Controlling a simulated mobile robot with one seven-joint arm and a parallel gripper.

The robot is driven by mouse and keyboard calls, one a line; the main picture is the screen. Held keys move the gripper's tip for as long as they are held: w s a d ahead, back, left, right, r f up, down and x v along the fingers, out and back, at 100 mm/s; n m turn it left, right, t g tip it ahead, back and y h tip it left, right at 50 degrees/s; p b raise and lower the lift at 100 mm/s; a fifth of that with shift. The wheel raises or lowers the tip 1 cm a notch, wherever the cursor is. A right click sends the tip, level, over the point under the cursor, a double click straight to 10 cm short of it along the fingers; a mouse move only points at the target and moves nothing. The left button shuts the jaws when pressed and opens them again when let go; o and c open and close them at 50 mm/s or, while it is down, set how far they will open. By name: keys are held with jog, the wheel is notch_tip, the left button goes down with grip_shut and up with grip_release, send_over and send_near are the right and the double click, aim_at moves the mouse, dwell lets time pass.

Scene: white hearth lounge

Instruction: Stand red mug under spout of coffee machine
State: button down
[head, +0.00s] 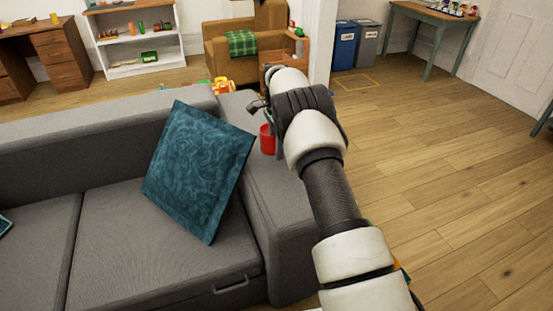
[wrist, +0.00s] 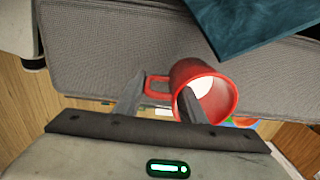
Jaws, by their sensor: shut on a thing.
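The red mug (head: 267,140) is at the sofa's right armrest in the head view, partly hidden by my arm. The wrist view shows the mug (wrist: 215,82) with its open mouth facing the camera and a pale patch inside. My gripper (wrist: 161,82) is shut on the mug at its handle side. One finger reaches into the mouth and the other is outside by the handle. I cannot tell whether the mug touches the armrest. No coffee machine or spout is in view.
A grey sofa (head: 150,245) with a teal cushion (head: 200,165) lies left of my arm. A side table (head: 285,57) and armchair (head: 240,40) stand beyond it. Blue and grey bins (head: 345,45) and a green-legged table (head: 432,20) are at the back. Wooden floor (head: 450,160) at right is clear.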

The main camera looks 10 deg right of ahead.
notch_tip(320, 180, down, 4)
jog(key=shift+f+b, duration=0.25)
jog(key=shift+b, duration=0.1)
jog(key=shift+f, duration=0.1)
jog(key=c, duration=1.2)
grip_release()
jog(key=shift+o, duration=0.2)
